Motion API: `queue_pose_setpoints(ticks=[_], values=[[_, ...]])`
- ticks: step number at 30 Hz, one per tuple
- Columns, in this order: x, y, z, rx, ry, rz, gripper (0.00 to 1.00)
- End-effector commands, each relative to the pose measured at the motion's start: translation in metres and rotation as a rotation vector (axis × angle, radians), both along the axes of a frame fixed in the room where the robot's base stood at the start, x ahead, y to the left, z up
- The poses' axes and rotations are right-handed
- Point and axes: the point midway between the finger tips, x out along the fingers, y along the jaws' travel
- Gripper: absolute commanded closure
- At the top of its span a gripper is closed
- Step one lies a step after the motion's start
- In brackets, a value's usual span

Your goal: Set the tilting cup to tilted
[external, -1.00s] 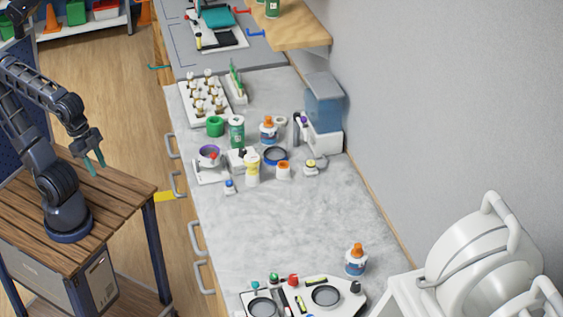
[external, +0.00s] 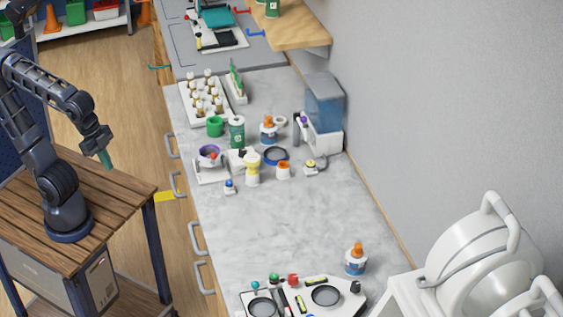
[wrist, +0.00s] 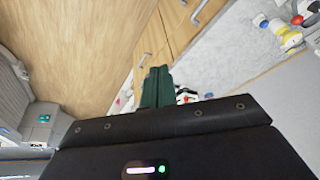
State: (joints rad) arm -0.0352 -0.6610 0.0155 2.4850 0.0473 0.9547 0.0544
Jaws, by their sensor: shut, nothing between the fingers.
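The tilting cup appears to be the purple-rimmed cup (external: 209,153) on a white stand (external: 211,176) at the left edge of the counter, in the external view. A small red part shows at its front. I cannot tell its exact tilt at this size. My gripper (external: 107,161) is shut and empty, with green fingers pointing down. It is left of the counter, above the right part of the wooden table, well apart from the cup. In the wrist view the shut fingers (wrist: 156,87) point toward the cabinet fronts. I cannot make out the cup there.
Drawer handles (external: 194,238) stick out along the counter front. The counter's middle (external: 290,215) is clear. A floor gap separates table and counter.

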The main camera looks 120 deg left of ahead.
Motion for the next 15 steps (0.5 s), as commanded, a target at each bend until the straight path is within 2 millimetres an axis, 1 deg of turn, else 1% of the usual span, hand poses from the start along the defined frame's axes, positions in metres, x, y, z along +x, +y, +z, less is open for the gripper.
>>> queue_pose_setpoints(ticks=[1, 3, 8, 15], values=[[0.009, 0.007, 0.000, 0.014, 0.015, -0.001, 1.00], [0.021, 0.016, 0.002, 0.034, 0.031, -0.007, 1.00], [0.046, 0.039, 0.002, 0.079, 0.072, -0.023, 1.00], [0.083, 0.078, -0.003, 0.140, 0.138, -0.048, 1.00]])
